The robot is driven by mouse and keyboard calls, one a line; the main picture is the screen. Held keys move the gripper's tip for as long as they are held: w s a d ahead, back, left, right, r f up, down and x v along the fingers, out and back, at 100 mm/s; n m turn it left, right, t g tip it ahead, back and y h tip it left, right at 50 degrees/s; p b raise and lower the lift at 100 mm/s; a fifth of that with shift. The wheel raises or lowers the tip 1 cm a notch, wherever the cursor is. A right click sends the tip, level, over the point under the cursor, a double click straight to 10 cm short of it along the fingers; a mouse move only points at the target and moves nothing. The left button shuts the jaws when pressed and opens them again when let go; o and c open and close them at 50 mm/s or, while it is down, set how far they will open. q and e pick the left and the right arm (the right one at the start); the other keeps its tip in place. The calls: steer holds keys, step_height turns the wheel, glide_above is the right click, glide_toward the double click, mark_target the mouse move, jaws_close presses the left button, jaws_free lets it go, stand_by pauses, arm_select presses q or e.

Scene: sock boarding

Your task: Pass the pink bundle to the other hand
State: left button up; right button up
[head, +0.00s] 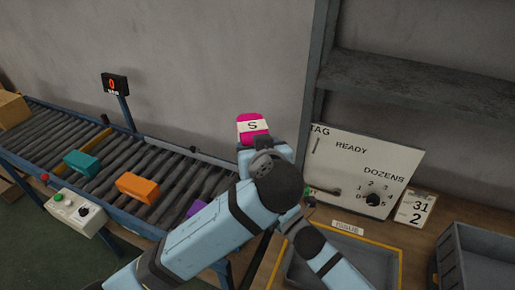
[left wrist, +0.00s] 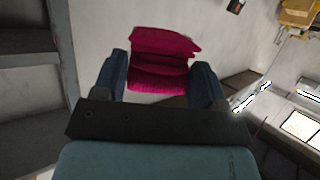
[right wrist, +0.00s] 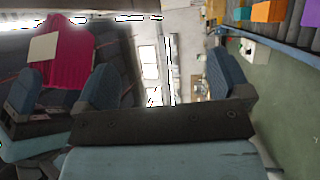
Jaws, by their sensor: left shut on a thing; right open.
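The pink bundle (head: 253,128) has a white band marked S and is held up in front of the grey wall in the head view. In the left wrist view the bundle (left wrist: 162,58) sits between the two fingers of my left gripper (left wrist: 160,80), which is shut on it. In the right wrist view the bundle (right wrist: 68,60) is at the upper left, with the left gripper's fingers beside it. My right gripper (right wrist: 163,80) is open and empty; its finger is close to the bundle in that picture, but the bundle is not between its fingers. My arms overlap in the head view.
A roller conveyor (head: 115,153) at left carries a teal bundle (head: 82,163), an orange bundle (head: 138,187) and a purple one (head: 196,208). A panel with a dial (head: 365,170) leans behind the bench. A grey tray (head: 375,262) and a grey crate (head: 480,250) are at right.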

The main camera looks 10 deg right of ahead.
steer(key=s+d+f+m+g+h, duration=0.1)
steer(key=s+d+f+m+h, duration=0.1)
steer(key=s+d+f+m, duration=0.2)
steer(key=s+d+f+m+g+h, duration=0.2)
steer(key=s+d+f+m+h, duration=0.1)
steer(key=s+f+m, duration=0.5)
steer(key=s+d+f+m+g+h, duration=0.2)
steer(key=s+d+f+m, duration=0.4)
steer(key=s+m, duration=0.3)
steer(key=shift+s+f+m+h, duration=0.3)
steer(key=shift+s+h, duration=0.25)
steer(key=shift+h, duration=0.05)
